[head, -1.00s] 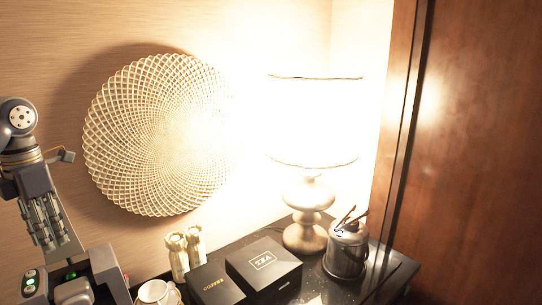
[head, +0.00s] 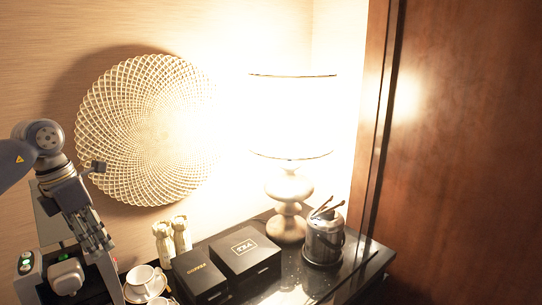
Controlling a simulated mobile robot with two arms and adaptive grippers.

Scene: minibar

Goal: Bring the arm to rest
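My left arm comes in from the left edge. My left gripper (head: 98,238) points down in front of the wall, over the coffee machine. Its fingers are slim and seen edge-on, so I cannot tell whether they are open or shut. I see no object held between them. My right gripper is not in view.
A coffee machine (head: 65,276) with lit green buttons stands at lower left. Beside it are a white cup (head: 141,278), two small bottles (head: 181,235), two black boxes (head: 246,252), a lamp (head: 287,187) and a metal ice bucket (head: 323,240). A wooden panel (head: 460,150) closes the right side.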

